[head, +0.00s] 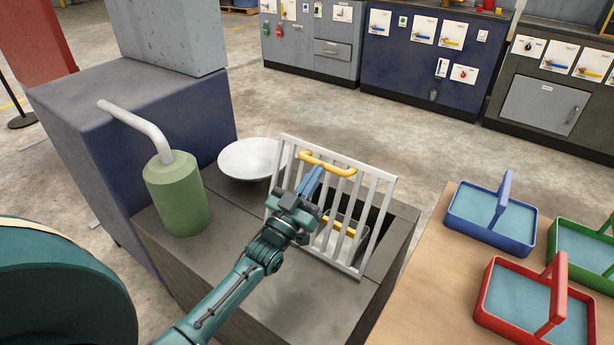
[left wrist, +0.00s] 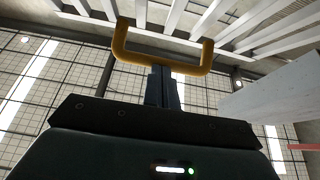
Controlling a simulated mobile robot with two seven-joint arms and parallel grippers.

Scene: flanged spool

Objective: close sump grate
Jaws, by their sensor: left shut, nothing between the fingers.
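The sump grate (head: 373,208), a frame of pale bars, stands raised and tilted over the dark sump opening (head: 384,228) in the grey block. Its yellow handle (head: 327,160) is near the top edge. My left gripper (head: 318,172) is shut and empty, in front of the bars just below the handle. In the left wrist view the shut fingers (left wrist: 160,76) point at the crossbar of the yellow handle (left wrist: 163,61), with the grate bars (left wrist: 172,18) beyond. Whether they touch the handle is unclear. Part of the opening is hidden behind the bars. My right gripper is not in view.
A green canister (head: 177,193) with a pale bent pipe and a white dish (head: 249,158) stand left of the grate. A yellow-topped item (head: 336,227) shows through the bars. Blue (head: 492,214), red (head: 534,300) and green (head: 582,247) trays stand on the wooden table at right.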

